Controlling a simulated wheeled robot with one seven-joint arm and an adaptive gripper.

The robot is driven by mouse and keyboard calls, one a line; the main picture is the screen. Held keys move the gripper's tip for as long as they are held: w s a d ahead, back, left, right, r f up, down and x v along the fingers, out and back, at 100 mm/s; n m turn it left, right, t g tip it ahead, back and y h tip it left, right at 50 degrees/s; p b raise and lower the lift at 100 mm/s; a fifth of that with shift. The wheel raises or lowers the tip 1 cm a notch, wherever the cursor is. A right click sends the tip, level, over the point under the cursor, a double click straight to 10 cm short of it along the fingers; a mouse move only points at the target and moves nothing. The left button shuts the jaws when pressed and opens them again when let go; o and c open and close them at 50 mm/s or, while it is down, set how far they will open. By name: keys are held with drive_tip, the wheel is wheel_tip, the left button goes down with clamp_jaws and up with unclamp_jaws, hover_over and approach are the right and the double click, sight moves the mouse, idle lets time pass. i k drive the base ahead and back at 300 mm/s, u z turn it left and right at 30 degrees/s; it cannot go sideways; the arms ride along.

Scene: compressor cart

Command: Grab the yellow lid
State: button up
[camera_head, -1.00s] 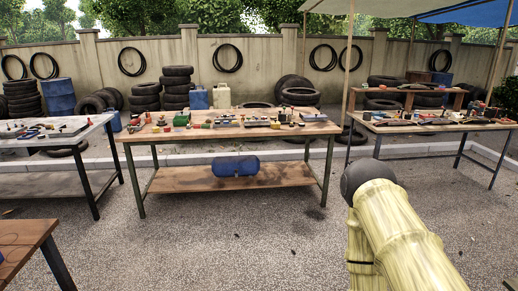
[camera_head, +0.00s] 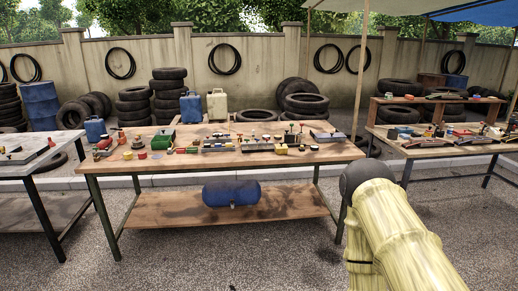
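Several small coloured parts lie on the wooden workbench (camera_head: 225,164) ahead of me. A small yellow piece (camera_head: 282,150) lies right of the bench's middle. Another small yellowish round piece (camera_head: 128,156) lies near its left end. Both are too small to tell which, if either, is the yellow lid. My arm, in a pale yellow cover with a dark round joint, shows at the lower right, in front of the bench's right end. My gripper is out of view.
A blue tank (camera_head: 231,194) lies on the bench's lower shelf. Blue (camera_head: 191,107) and cream (camera_head: 217,105) canisters stand behind the benchtop. Other tables stand left (camera_head: 45,160) and right (camera_head: 450,148), both with parts on them. Paved ground in front of the bench is clear.

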sight(281, 146)
drive_tip(key=i, duration=2.75)
drive_tip(key=u, duration=0.1)
